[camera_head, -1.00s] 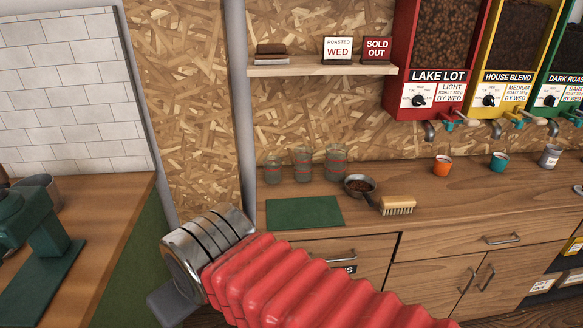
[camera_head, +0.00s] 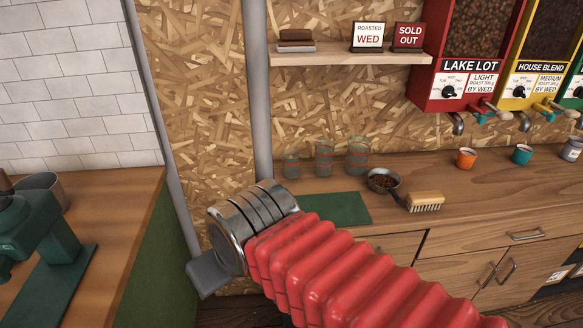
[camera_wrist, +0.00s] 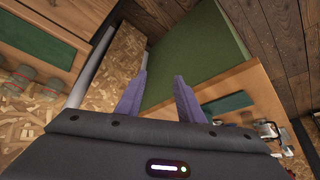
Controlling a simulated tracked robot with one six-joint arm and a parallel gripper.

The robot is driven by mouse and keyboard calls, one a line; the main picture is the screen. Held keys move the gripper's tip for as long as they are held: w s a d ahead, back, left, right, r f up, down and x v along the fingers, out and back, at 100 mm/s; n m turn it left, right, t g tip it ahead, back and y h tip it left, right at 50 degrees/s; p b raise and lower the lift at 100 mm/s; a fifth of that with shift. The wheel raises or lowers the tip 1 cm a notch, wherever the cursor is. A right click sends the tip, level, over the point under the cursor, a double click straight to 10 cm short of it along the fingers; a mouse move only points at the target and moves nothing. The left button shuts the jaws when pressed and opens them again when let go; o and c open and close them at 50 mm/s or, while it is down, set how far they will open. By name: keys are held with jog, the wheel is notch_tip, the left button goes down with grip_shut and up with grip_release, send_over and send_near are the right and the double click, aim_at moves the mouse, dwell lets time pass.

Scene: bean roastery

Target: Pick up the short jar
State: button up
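Three clear glass jars with red marks stand in a row at the back of the wooden counter in the head view. The short jar (camera_head: 291,164) is the leftmost and looks lowest; a middle jar (camera_head: 324,158) and a taller right jar (camera_head: 356,156) stand beside it. In the wrist view several jar shapes show at the left edge, and I cannot tell which is the short one. My gripper (camera_wrist: 160,77) is open, its two purple fingers apart with nothing between them. It is well away from the jars, pointing towards a green panel.
A green mat (camera_head: 335,208) lies on the counter in front of the jars. A pan of beans (camera_head: 383,181) and a brush (camera_head: 425,201) are right of them. A shelf (camera_head: 350,56) hangs above. A green machine (camera_head: 40,235) stands on the left counter.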

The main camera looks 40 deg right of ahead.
jog(key=shift+o, duration=0.8)
jog(key=shift+w+d, duration=0.1)
jog(key=shift+w, duration=0.05)
jog(key=o, duration=0.9)
jog(key=w+d, duration=0.3)
jog(key=w+d+m+t+h, duration=0.1)
jog(key=w+d, duration=0.2)
jog(key=w, duration=0.1)
jog(key=w+d+m+h, duration=0.1)
jog(key=w+d, duration=0.2)
jog(key=w, duration=0.1)
jog(key=shift+d+r+t, duration=0.1)
jog(key=shift+d+t, duration=0.1)
jog(key=shift+t, duration=0.2)
jog(key=shift+c, duration=0.2)
jog(key=m+t+h, duration=0.3)
jog(key=t, duration=0.2)
send_near(293, 164)
jog(key=x, duration=0.4)
jog(key=x, duration=0.8)
jog(key=shift+w+d, duration=0.15)
jog(key=shift+w, duration=0.1)
